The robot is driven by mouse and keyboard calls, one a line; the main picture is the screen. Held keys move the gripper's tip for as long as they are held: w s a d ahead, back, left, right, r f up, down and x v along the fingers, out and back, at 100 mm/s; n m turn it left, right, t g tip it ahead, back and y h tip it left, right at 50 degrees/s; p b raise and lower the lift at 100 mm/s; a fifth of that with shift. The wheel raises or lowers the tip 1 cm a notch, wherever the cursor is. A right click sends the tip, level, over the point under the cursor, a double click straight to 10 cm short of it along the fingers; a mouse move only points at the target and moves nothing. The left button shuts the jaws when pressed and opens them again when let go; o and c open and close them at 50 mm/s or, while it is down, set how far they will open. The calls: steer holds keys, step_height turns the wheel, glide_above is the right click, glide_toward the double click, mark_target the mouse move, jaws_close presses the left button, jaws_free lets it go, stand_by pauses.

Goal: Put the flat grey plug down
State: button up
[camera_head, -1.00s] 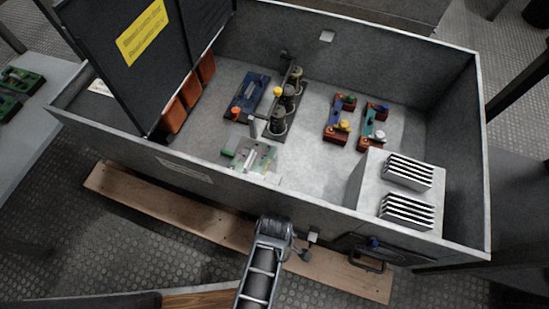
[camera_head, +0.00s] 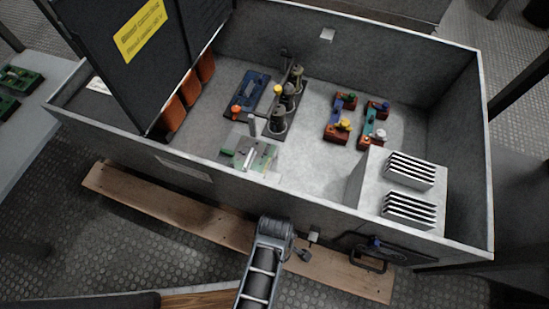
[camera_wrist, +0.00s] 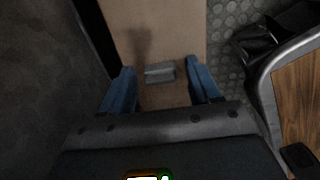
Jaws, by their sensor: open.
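In the wrist view, the flat grey plug (camera_wrist: 160,73) appears as a small grey block over the tan wooden board, and it seems to lie on it. My gripper (camera_wrist: 160,67) is open, with one blue finger on each side of the plug and a visible gap to both. The plug is not visible in the head view. There, my arm (camera_head: 262,262) reaches down in front of the grey cabinet, and its gripper end cannot be made out.
The wooden board (camera_head: 150,206) lies on the patterned metal floor along the front of the open grey cabinet (camera_head: 300,222). In the wrist view, a dark wall fills the left side.

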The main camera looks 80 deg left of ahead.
steer(key=shift+r, duration=0.15)
step_height(320, 180, up, 13)
steer(key=p, duration=0.7)
